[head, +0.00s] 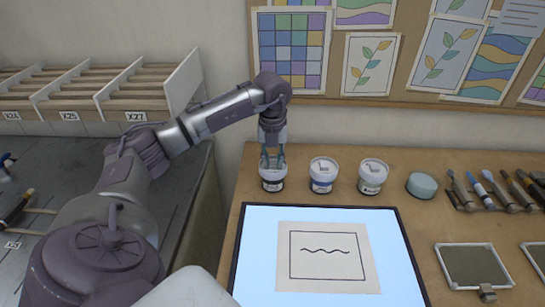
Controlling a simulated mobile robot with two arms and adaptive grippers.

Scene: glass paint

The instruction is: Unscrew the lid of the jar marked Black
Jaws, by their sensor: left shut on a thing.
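Three small jars with white lids stand in a row behind the lit panel. The left jar (272,183) has a dark band, the middle jar (322,185) a blue band, and the right jar (370,186) a dark label. The writing is too small to read, so I cannot tell which is marked Black. My left gripper (272,165) points straight down over the left jar, shut on its lid, which its fingers partly hide. The left jar stands upright on the table. My right gripper is not in view.
A lit panel (398,290) with a paper drawing lies in front of the jars. A round pale-blue pot (422,185) stands right of them, then several brushes and tools. Framed dark plates (473,265) lie at front right. A pinboard wall rises behind.

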